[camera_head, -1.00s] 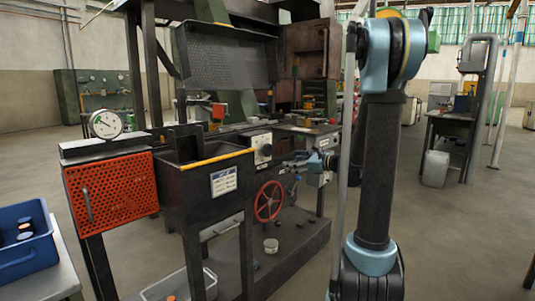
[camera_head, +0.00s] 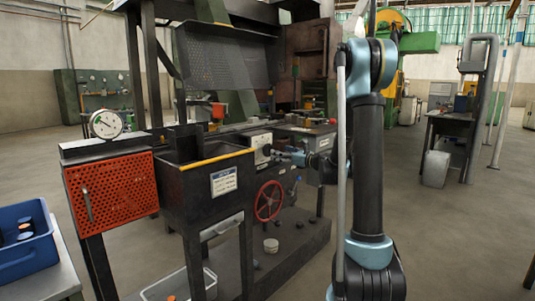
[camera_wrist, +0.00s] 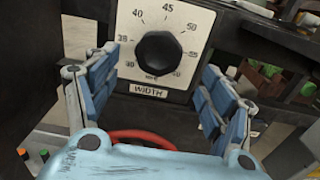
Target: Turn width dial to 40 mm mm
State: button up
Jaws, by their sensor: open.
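The width dial is a round black knob (camera_wrist: 159,57) on a white plate (camera_wrist: 187,17) with numbers around it and a "WIDTH" label below. I cannot make out a clear pointer on the knob. In the head view the white dial plate (camera_head: 262,141) is small, on the front of the dark machine. My gripper (camera_wrist: 160,62) is open, with one blue-padded finger to the left of the knob and one to the right. Both fingers look apart from the knob. In the head view my gripper (camera_head: 287,155) is just right of the dial plate.
A red handwheel (camera_head: 269,200) is below the dial, and its rim (camera_wrist: 140,138) shows under my gripper. A dark bin with a yellow edge (camera_head: 217,161) stands left of the dial. A blue crate (camera_head: 25,250) is at the far left. The floor at right is open.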

aim_at(268, 150)
jog(key=x, duration=0.8)
jog(key=shift+w+a, duration=0.2)
jog(key=shift+a, duration=0.05)
jog(key=c, duration=1.1)
jog(key=shift+o, duration=0.2)
jog(key=shift+a, duration=0.15)
jog(key=shift+d, duration=0.2)
